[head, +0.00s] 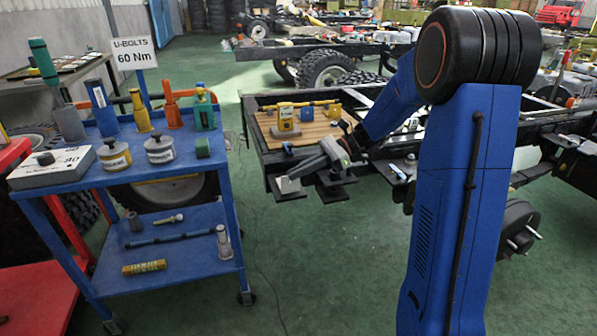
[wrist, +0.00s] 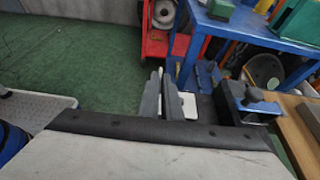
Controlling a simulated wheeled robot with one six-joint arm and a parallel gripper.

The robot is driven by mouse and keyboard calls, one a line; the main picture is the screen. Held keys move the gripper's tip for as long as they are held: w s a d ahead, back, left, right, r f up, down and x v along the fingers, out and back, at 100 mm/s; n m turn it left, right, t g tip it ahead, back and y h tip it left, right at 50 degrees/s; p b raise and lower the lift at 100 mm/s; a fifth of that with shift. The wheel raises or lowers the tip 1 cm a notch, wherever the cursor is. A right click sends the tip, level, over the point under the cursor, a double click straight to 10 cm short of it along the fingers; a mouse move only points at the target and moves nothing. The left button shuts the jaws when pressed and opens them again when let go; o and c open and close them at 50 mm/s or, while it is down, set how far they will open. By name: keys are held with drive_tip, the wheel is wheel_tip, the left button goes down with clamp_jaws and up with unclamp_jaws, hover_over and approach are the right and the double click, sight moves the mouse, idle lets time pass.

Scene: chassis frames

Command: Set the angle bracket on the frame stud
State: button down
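My gripper (head: 300,172) reaches down to the left over the near-left corner of the chassis frame (head: 270,164). In the wrist view its two dark grey fingers (wrist: 161,97) are close together, with a thin pale edge between them. A light grey metal plate, which looks like the angle bracket (head: 290,188), shows just below the fingertips; a pale part of it also shows beside the right finger in the wrist view (wrist: 188,105). I cannot tell whether it touches the frame below. The frame stud is not clearly visible; the gripper and bracket may hide it.
A wooden board (head: 312,128) with yellow, blue and grey parts lies on the frame behind my gripper. A black plate (head: 336,188) juts out just right of the bracket. A blue tool cart (head: 150,170) stands to the left, with green floor between it and the frame.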

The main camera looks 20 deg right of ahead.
drive_tip(key=shift+f, duration=0.4)
idle(0.4)
drive_tip(key=c, duration=1.9)
unclamp_jaws()
drive_tip(key=shift+r, duration=0.25)
drive_tip(key=shift+r, duration=1.25)
drive_tip(key=shift+r, duration=0.1)
drive_tip(key=shift+r, duration=2.45)
